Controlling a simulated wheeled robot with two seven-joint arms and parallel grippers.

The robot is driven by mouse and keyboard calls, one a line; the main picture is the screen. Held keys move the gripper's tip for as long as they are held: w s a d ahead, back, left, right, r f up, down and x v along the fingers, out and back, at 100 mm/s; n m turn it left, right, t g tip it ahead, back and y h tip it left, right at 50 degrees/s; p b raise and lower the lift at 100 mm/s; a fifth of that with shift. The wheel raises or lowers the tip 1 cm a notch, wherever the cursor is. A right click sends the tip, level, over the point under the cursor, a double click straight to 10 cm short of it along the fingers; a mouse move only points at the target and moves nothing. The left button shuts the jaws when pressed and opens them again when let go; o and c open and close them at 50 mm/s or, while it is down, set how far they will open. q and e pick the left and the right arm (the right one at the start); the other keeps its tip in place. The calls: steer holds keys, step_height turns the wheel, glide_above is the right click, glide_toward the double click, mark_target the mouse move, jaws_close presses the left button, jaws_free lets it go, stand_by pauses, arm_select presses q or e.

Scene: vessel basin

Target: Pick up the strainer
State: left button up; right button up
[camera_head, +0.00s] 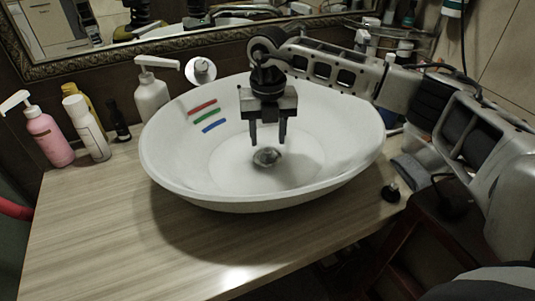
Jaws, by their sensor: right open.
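The strainer (267,157) is a small dark, round metallic piece at the bottom of the white vessel basin (165,160), near the middle. My right gripper (267,141) points down inside the basin, just above the strainer in the picture. Its two dark fingers are apart with nothing between them, and I cannot tell the exact height gap to the strainer. My right arm comes in from the right over the basin's rim. My left gripper does not show.
A pink pump bottle (48,138), a white bottle (87,130) and a white dispenser (151,95) stand left of the basin. A small black item (391,192) lies to the right. A framed mirror (120,55) is behind. The wooden counter (110,235) is clear in front.

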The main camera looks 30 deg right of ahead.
mark_target(268, 150)
steer(key=shift+w+f, duration=0.1)
steer(key=shift+f, duration=1.75)
jaws_close()
steer(key=shift+r, duration=0.2)
